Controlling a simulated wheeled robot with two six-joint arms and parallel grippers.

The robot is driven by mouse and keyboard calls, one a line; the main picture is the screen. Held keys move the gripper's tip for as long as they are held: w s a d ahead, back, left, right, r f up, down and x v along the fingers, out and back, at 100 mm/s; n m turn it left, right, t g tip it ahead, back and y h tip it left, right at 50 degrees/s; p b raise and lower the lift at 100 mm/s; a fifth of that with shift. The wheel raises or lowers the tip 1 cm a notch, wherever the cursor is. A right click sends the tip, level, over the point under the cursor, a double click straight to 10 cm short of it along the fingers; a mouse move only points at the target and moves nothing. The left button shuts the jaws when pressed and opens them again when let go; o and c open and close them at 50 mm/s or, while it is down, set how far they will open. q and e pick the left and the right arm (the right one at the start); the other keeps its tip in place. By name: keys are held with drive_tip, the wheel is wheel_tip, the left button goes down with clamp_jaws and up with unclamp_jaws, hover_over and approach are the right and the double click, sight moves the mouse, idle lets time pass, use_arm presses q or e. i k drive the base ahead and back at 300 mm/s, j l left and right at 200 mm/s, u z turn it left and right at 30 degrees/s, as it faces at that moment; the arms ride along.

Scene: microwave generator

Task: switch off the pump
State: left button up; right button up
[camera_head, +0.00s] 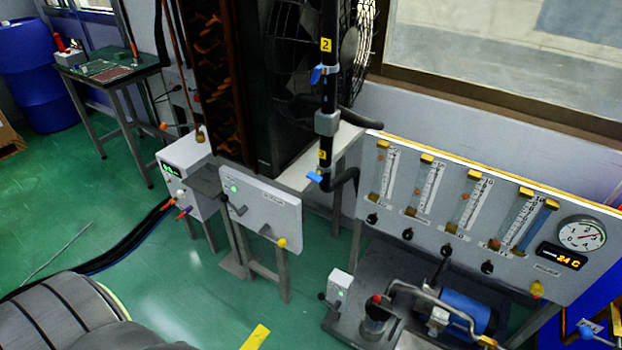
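The pump (465,310) stands low at the bottom right, with a blue motor body and grey metal pipes on a dark base. The box's lettering is too small to read. Neither of my grippers is in view.
A flowmeter panel (400,222) with a gauge (581,234) and several black knobs stands above the pump. A grey box panel (262,211) with a green lamp stands mid-picture. Black cables (130,242) lie on the green floor. Floor between is mostly clear.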

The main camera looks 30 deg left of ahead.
sight(321, 297)
drive_tip(key=u, duration=0.85)
